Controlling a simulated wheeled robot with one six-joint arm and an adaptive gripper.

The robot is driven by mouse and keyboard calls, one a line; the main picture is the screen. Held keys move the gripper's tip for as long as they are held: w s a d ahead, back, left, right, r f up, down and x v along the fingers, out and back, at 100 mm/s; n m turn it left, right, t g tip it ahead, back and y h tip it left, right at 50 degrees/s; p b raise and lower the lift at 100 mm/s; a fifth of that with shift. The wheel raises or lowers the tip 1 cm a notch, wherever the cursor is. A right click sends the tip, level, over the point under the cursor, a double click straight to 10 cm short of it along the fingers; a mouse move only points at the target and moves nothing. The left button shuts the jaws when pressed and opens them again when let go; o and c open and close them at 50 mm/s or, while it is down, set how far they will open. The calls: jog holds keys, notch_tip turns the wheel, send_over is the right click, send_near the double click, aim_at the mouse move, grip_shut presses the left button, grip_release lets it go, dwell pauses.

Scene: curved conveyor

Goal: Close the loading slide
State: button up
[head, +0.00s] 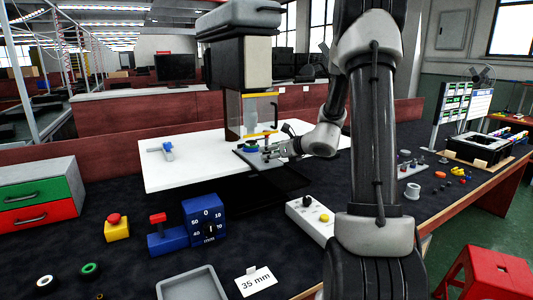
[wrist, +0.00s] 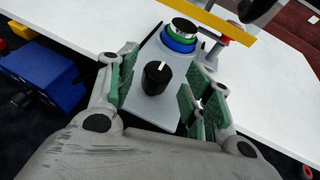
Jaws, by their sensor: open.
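The loading slide (head: 243,158) is a grey plate sticking out from the foot of the grey and black machine (head: 257,62). In the wrist view the slide (wrist: 143,104) carries a black knob (wrist: 157,78) with a white mark. Behind the knob, a blue and green ringed part (wrist: 180,38) with a metal top sits on the slide; it also shows in the head view (head: 251,146). My gripper (head: 268,153) is open, its green-padded fingers (wrist: 163,80) on either side of the knob. I cannot tell whether they touch it.
A yellow bar (wrist: 222,22) crosses behind the ringed part. The white tabletop (head: 190,175) is mostly clear, with a blue tool (head: 167,151) at left. In front stand a blue dial box (head: 205,222), a red-and-yellow button (head: 117,228) and a white switch box (head: 310,219).

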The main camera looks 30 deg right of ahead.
jog(key=v, duration=0.8)
jog(key=shift+s+r, duration=0.1)
jog(key=shift+s, duration=0.2)
